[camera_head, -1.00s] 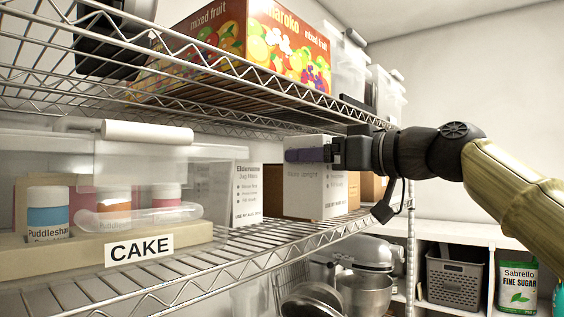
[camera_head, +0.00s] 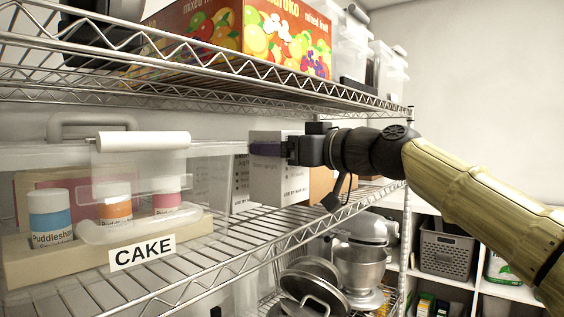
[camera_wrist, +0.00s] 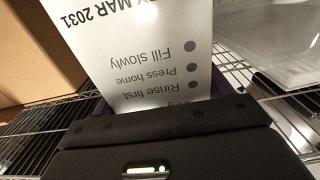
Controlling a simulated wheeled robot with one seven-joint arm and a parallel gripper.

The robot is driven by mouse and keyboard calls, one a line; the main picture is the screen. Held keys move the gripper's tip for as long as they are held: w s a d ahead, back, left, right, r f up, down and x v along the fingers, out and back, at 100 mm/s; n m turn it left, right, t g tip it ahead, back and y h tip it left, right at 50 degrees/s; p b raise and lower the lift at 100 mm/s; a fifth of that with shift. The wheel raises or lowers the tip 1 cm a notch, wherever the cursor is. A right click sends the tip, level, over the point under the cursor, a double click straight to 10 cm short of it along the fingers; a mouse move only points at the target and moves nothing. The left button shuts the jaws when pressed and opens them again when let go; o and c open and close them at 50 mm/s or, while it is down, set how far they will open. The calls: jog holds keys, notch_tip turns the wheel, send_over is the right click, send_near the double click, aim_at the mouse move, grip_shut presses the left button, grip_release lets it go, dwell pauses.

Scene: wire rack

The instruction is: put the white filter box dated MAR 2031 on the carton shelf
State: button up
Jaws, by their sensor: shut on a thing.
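My gripper (camera_head: 268,148) is shut on a white filter box (camera_head: 279,178), with a purple finger across its upper part. In the wrist view the box (camera_wrist: 140,45) shows upside-down text with "MAR 2031", "Fill slowly", "Press home" and "Rinse first". The box is upright over the middle wire shelf (camera_head: 262,228); I cannot tell whether its base touches the wires. Another white box (camera_head: 241,182) with printed text stands at its left, partly hidden. Brown cartons (camera_head: 322,186) are on the same shelf to the right, partly behind my gripper; one carton (camera_wrist: 40,50) fills the wrist view's left.
A clear bin (camera_head: 60,155) with a CAKE label (camera_head: 142,252) and several jars fills the shelf's left. The upper wire shelf (camera_head: 200,75) with a mixed fruit box (camera_head: 285,40) hangs close above my gripper. A mixer (camera_head: 362,260) and pans stand below.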

aim_at(288, 168)
jog(key=shift+d+f, duration=0.15)
jog(key=shift+f, duration=1.45)
jog(key=shift+f, duration=0.15)
jog(key=o, duration=1.1)
jog(key=shift+r, duration=0.2)
jog(key=shift+s+d+f, duration=0.2)
jog(key=shift+s+d, duration=0.1)
jog(key=shift+d, duration=0.1)
jog(key=b+v, duration=0.6)
jog(key=v, duration=0.5)
jog(key=shift+s+a+r, duration=0.1)
jog(key=shift+s+r, duration=0.05)
